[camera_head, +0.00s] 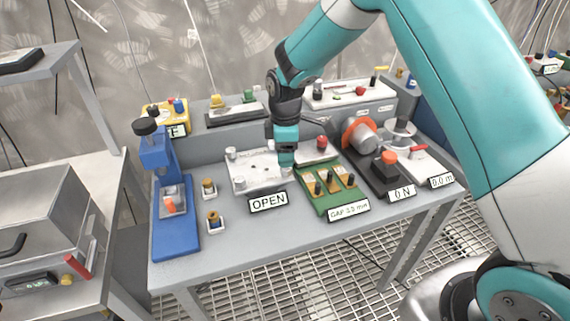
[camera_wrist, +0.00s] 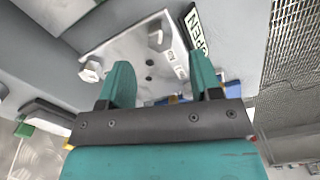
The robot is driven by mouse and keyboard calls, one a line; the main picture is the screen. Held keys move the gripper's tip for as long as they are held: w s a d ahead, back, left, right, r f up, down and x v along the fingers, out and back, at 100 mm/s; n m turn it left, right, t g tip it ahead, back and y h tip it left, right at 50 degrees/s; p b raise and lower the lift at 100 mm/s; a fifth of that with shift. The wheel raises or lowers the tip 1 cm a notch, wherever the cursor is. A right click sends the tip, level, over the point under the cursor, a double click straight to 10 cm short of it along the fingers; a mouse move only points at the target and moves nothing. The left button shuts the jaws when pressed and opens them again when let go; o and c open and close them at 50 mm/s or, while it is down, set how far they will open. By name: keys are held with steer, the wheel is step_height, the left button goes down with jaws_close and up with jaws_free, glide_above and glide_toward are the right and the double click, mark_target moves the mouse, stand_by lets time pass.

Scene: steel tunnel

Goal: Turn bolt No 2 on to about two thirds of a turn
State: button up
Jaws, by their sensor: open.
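A pale metal plate (camera_head: 250,176) lies on the bench, with an OPEN sign (camera_head: 268,202) at its front edge. Bolt heads stand on its left side, one at the back (camera_head: 231,152) and one at the front (camera_head: 238,183). In the wrist view the plate (camera_wrist: 128,52) shows two hex bolt heads (camera_wrist: 91,71) (camera_wrist: 158,39), small dark holes and tiny labels too small to read; I cannot tell which bolt is No 2. My gripper (camera_head: 287,163) points down over the plate's right part. Its two teal fingers (camera_wrist: 160,60) are apart, with no bolt between them.
A green board (camera_head: 326,190) with dark-topped pegs stands right of the plate. A blue press (camera_head: 170,205) and two small brass-coloured fittings (camera_head: 209,188) (camera_head: 214,220) are to the left. A red knob (camera_head: 322,142) is close right of my gripper.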

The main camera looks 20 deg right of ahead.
mark_target(286, 170)
steer(key=shift+f, duration=2.6)
steer(key=c, duration=0.9)
